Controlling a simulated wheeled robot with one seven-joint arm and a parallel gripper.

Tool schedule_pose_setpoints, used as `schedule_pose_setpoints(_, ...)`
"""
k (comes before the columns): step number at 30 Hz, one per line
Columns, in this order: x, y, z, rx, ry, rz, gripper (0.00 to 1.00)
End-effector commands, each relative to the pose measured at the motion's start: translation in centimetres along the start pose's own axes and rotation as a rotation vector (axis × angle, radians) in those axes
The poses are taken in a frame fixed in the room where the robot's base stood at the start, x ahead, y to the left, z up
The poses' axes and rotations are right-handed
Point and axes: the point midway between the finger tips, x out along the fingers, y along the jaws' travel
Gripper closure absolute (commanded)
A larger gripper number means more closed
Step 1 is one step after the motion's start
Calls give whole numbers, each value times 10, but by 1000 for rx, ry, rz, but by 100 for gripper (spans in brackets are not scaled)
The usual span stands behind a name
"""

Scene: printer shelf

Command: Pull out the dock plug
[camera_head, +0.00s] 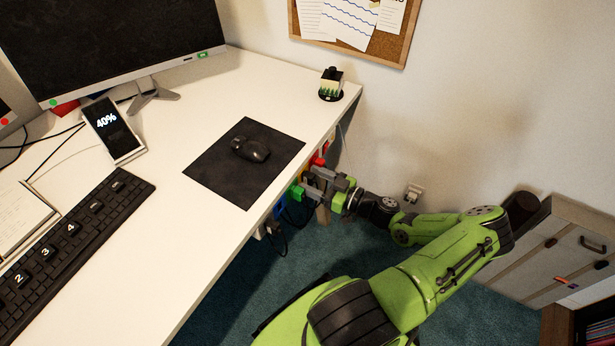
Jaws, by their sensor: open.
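A row of coloured plugs hangs along the right underside of the desk: a red one (318,160), a green one (296,191), a blue one (279,208) and a dark grey one (270,229) with a cable. No label shows, so I cannot tell which is the dock plug. My gripper (312,184) is open at this row, its fingers pointing left toward the desk edge, close to the green and red plugs. I cannot tell whether a plug lies between the fingers or touches them.
The white desk (190,225) overhangs the plugs. It bears a mouse (251,149) on a black mat, a keyboard (75,228), a phone (113,130), a monitor and a small pot (330,84). A wall outlet (413,193) and a drawer cabinet (560,250) stand to the right.

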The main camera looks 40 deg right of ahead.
Motion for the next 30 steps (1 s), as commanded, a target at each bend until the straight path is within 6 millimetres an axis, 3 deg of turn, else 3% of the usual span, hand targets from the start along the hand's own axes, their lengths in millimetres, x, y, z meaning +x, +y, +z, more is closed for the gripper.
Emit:
schedule_pose_setpoints(11,0,0,0,0,0,0,36)
schedule_pose_setpoints(23,0,0,0,0,0,0,97)
schedule_pose_setpoints(30,-1,0,0,0,0,0,100)
